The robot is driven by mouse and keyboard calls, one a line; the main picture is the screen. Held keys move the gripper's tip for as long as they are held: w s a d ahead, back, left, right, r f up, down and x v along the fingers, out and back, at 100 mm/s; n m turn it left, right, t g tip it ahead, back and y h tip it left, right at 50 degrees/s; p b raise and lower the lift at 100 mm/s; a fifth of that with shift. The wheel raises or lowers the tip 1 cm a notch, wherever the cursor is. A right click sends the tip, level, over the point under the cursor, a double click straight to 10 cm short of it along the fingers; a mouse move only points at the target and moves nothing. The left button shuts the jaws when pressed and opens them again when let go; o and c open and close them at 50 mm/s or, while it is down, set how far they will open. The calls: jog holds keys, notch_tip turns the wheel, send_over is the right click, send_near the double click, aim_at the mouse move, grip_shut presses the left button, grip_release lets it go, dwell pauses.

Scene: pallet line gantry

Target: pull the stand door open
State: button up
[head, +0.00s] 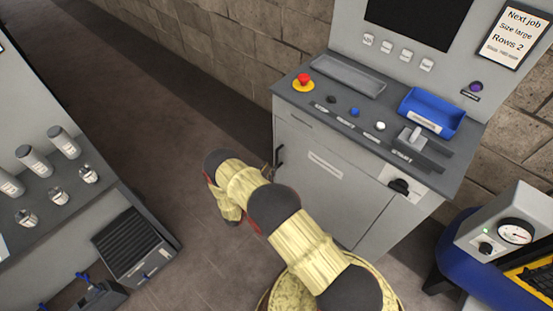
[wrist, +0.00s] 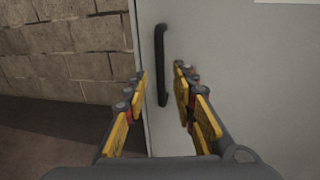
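The stand (head: 300,134) is a grey cabinet with a sloped control top, right of centre in the head view. Its door (wrist: 232,65) looks closed and fills the right of the wrist view. A black vertical bar handle (wrist: 161,65) sits near the door's left edge; it also shows in the head view (head: 279,158). My gripper (wrist: 160,80) is open, with its yellow-padded fingers on either side of the handle's line in the wrist view. I cannot tell how far the fingertips are from the handle. In the head view my arm hides most of the gripper.
A block wall (wrist: 65,60) stands behind the stand. A grey rack with metal cylinders (head: 62,142) and a black crate (head: 133,245) are at the left. A gauge box (head: 508,235) on a blue drum is at the right. Floor between rack and stand is clear.

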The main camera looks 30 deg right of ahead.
aim_at(276, 159)
jog(key=b+x, duration=0.1)
jog(key=x, duration=0.6)
jog(key=shift+w+d+b, duration=0.15)
jog(key=shift+d+b, duration=0.1)
jog(key=shift+b, duration=0.1)
jog(key=c, duration=0.4)
grip_shut()
